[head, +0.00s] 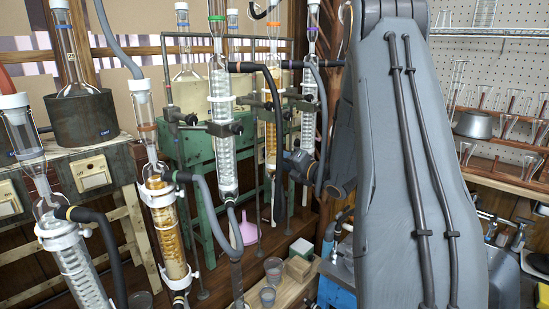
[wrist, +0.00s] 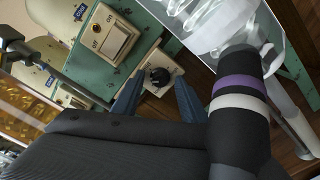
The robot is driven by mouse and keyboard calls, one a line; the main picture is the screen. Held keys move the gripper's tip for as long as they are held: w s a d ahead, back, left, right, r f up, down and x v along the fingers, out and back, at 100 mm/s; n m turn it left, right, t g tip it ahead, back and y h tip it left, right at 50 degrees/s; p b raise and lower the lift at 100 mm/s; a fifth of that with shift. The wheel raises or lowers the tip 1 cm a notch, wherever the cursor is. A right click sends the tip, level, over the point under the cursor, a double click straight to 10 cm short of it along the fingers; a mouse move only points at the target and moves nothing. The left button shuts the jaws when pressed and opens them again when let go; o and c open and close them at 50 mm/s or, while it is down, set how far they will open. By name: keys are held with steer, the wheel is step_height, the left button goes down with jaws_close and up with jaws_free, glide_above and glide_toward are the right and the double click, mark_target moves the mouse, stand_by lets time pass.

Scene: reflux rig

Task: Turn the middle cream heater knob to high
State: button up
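A cream box with an on/off rocker switch (wrist: 116,40) is up and left of the knob, on a green surface. In the head view the fingers and this knob are hidden or too small to tell.
A dark hose with a purple band (wrist: 235,85) and clear glassware (wrist: 215,20) stand close right of my gripper. An amber-filled glass piece (wrist: 30,105) is at the left. In the head view, glass condensers (head: 222,130) and hoses crowd around the green rack (head: 205,170).

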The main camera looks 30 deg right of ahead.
jaws_close()
steer(key=m, duration=1)
steer(key=shift+m+b, duration=0.3)
steer(key=shift+b, duration=0.05)
stand_by(0.5)
jaws_free()
